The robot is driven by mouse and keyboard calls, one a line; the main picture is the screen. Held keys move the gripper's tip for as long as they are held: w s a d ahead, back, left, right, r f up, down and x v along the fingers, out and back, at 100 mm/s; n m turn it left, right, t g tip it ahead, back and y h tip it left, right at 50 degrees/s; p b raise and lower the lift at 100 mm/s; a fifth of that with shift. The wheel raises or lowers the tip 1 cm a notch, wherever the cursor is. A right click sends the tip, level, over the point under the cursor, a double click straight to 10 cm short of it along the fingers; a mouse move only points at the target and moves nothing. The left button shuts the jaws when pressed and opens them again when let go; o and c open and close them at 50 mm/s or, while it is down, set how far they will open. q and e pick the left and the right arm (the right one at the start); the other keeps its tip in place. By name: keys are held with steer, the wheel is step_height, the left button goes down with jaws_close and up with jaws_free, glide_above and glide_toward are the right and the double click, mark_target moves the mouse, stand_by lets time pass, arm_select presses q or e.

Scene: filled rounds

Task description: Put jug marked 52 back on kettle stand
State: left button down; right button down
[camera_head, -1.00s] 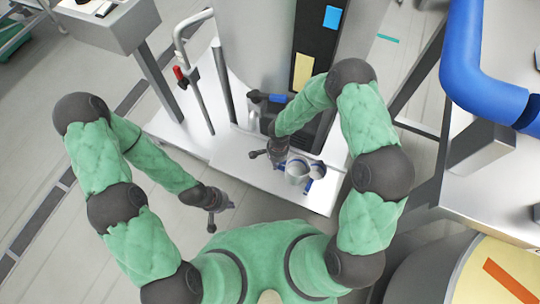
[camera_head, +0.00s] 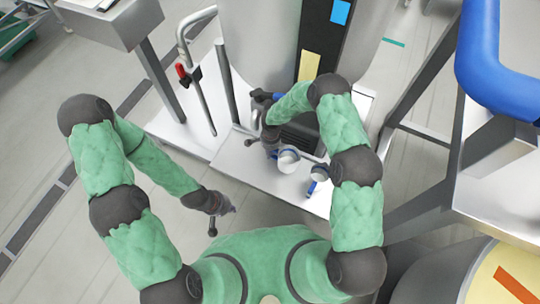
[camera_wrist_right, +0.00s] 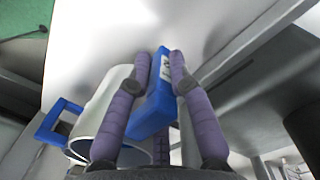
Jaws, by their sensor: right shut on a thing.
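My right gripper (camera_head: 275,150) is shut on the blue handle (camera_wrist_right: 150,112) of a pale metallic jug (camera_head: 288,161). The jug body shows left of the fingers in the right wrist view (camera_wrist_right: 112,98). A small label on the handle is too small to read, so I cannot confirm 52. A second small jug (camera_head: 319,173) with a blue handle stands on the white platform (camera_head: 250,180), right of the held jug. I cannot tell which part is the kettle stand, or whether the held jug touches the platform. My left gripper (camera_head: 227,208) hangs over the floor, away from the jugs.
A tall machine column (camera_head: 265,45) and a dark grille (camera_head: 300,138) stand behind the jugs. A bent rail with a red part (camera_head: 182,73) is at left. A table with a blue pipe (camera_head: 490,75) is at right.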

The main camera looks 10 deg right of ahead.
steer(key=shift+f+b, duration=0.55)
steer(key=shift+f, duration=0.9)
steer(key=shift+f, duration=0.2)
steer(key=c, duration=1.1)
jaws_free()
steer(key=shift+r, duration=0.1)
steer(key=shift+r, duration=0.1)
steer(key=r+p, duration=0.2)
steer(key=r, duration=0.4)
steer(key=r+p, duration=0.2)
steer(key=r, duration=0.3)
steer(key=shift+w+d+r+p, duration=0.1)
steer(key=shift+d+r+p, duration=0.1)
steer(key=shift+r+p, duration=0.15)
steer(key=s+n+y, duration=0.1)
steer(key=s+n, duration=0.2)
steer(key=s, duration=0.5)
steer(key=s+d+n+y, duration=0.1)
steer(key=s+n, duration=0.1)
steer(key=s, duration=0.6)
steer(key=s+n+y, duration=0.1)
steer(key=s+n, duration=0.2)
steer(key=s, duration=0.5)
steer(key=shift+s+d+r+n+t+y, duration=0.15)
steer(key=shift+s+r+n+t+y, duration=0.15)
steer(key=shift+t, duration=0.1)
